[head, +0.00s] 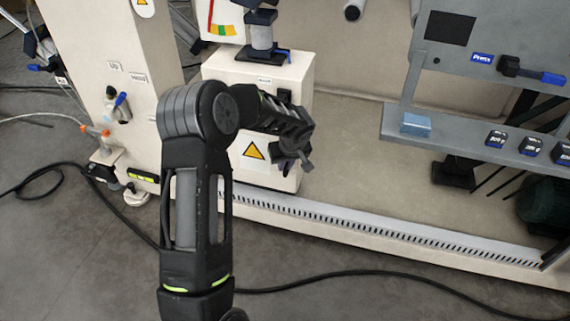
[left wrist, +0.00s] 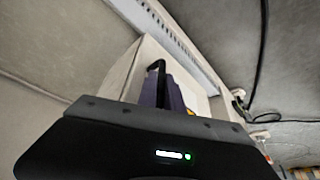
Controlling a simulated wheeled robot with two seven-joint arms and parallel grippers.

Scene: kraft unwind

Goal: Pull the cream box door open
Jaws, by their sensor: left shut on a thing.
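The cream box (head: 227,70) stands on the machine's base ledge, below a small gauge. Its front carries a yellow warning triangle (head: 254,151). My left arm reaches across the front, hiding much of it. My left gripper (head: 293,158) is at the right part of the front and is shut on the door handle, which the fingers mostly hide in the head view. In the left wrist view, a black bent bar, the door handle (left wrist: 157,68), shows at the gripper fingers against the cream box (left wrist: 148,60). I see no clear gap at the door. My right gripper is out of view.
A slotted rail (head: 380,232) runs along the base in front of the box. A grey panel shelf (head: 450,145) with several labelled switches stands at the right. A cream cabinet (head: 115,45) stands at the left. Black cables (head: 350,273) lie on the open grey floor.

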